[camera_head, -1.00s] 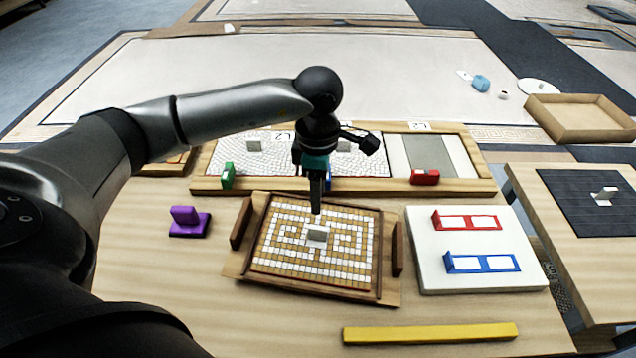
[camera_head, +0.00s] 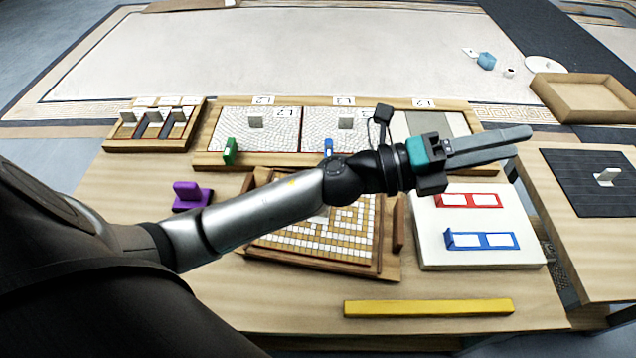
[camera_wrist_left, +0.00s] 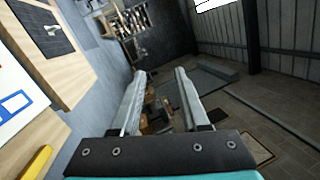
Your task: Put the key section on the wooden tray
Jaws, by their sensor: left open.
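The key section (camera_head: 345,235), a white and tan mosaic panel with a meander pattern, lies flat inside the wooden tray (camera_head: 390,268). The tray has dark side handles and sits at the middle of the table. My left forearm covers the panel's left and upper parts, and its grey knob is mostly hidden. My left gripper (camera_head: 522,141) is open and empty, above and to the right of the tray, with its fingers pointing right. In the left wrist view the two fingers (camera_wrist_left: 160,73) are apart with nothing between them. My right gripper is not in view.
A white board (camera_head: 480,256) with red and blue frames lies right of the tray. A yellow bar (camera_head: 428,307) lies in front. A long wooden frame (camera_head: 270,163) with mosaic panels stands behind. A purple block (camera_head: 190,196) sits left. A side table with a dark mat (camera_head: 590,180) stands right.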

